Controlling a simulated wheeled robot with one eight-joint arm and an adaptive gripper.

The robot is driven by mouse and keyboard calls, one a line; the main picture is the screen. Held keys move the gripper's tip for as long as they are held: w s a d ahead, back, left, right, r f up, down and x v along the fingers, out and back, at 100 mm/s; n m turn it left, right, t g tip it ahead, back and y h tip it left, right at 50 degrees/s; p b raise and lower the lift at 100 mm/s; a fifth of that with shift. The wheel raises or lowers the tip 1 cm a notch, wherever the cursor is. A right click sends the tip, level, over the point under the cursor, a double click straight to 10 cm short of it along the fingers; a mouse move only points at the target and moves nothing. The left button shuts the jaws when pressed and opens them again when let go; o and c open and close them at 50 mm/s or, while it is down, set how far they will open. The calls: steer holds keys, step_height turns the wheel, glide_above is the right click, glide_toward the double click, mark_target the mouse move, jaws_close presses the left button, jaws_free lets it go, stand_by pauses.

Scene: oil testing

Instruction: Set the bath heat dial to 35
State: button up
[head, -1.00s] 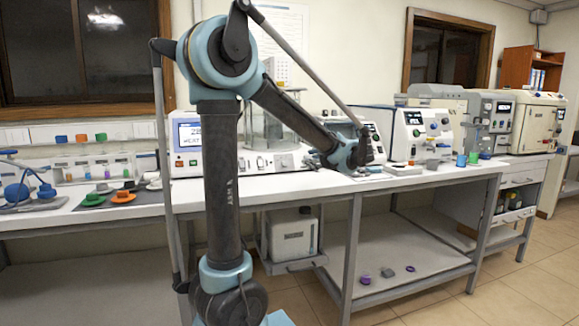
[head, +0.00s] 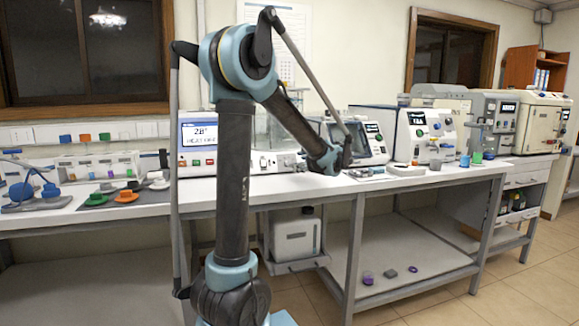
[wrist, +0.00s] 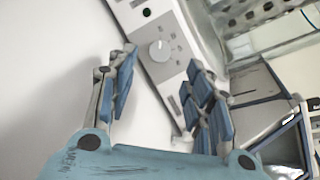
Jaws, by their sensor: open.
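The heating bath unit is white, with a lit display (head: 199,134) reading about 28 above a line of text that looks like "HEAT". Its glass vessel is partly hidden behind my arm. In the wrist view a round pale dial (wrist: 160,51) with a small pointer mark sits on a light grey panel (wrist: 168,70). I cannot read a scale around it. My gripper (wrist: 162,66) is open and empty, its blue-padded fingers on either side of the dial in the picture, apart from it. In the head view my gripper (head: 335,161) is by the bench front, right of the bath panel.
A white instrument with a dark window (head: 362,138) stands right of the bath, with more analysers (head: 422,135) beyond. Green and orange pieces (head: 125,195) lie on a dark mat at left. Small purple and grey objects (head: 368,278) lie on the lower shelf.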

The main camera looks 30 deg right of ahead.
mark_target(288, 163)
steer(key=x, duration=0.7)
steer(key=c, duration=1)
